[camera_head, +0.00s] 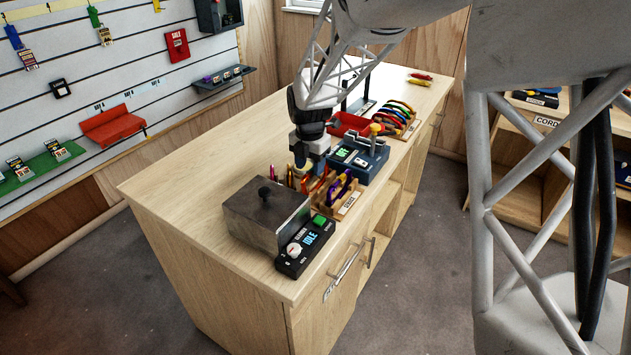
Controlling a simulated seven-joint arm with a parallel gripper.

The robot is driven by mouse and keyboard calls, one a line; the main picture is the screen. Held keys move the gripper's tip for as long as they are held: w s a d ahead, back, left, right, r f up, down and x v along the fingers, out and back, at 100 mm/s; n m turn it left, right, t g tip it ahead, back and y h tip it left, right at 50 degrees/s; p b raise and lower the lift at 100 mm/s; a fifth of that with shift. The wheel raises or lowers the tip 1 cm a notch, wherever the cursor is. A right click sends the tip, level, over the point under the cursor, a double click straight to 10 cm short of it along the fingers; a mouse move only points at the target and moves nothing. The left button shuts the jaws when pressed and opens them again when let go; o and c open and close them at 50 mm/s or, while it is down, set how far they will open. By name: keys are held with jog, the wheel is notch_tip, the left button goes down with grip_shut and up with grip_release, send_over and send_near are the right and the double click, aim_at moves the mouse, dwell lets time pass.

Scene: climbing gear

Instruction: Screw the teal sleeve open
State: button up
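My gripper (303,177) points down over the counter (185,188), behind the grey block and beside the colored carabiners. Its fingers are small and partly hidden, so I cannot tell whether they are open or hold anything. Orange, yellow and purple carabiners (341,187) stand in a small wooden rack (350,203) just right of the gripper. I cannot make out a teal sleeve; it may be too small or hidden behind the gripper or the rack.
A grey metal block with a black knob (264,193) and a black control box reading IDLE (305,246) stand in front of the gripper. The counter's left side is clear.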

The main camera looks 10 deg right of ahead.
jog(key=shift+r, duration=0.6)
jog(key=shift+d, duration=0.1)
dwell(0.3)
jog(key=shift+s+d, duration=0.4)
jog(key=shift+s, duration=0.1)
jog(key=shift+f, duration=0.2)
jog(key=shift+f, duration=1.25)
jog(key=shift+w+a, duration=0.45)
jog(key=shift+a, duration=0.1)
dwell(0.3)
jog(key=shift+r, duration=1.45)
dwell(0.4)
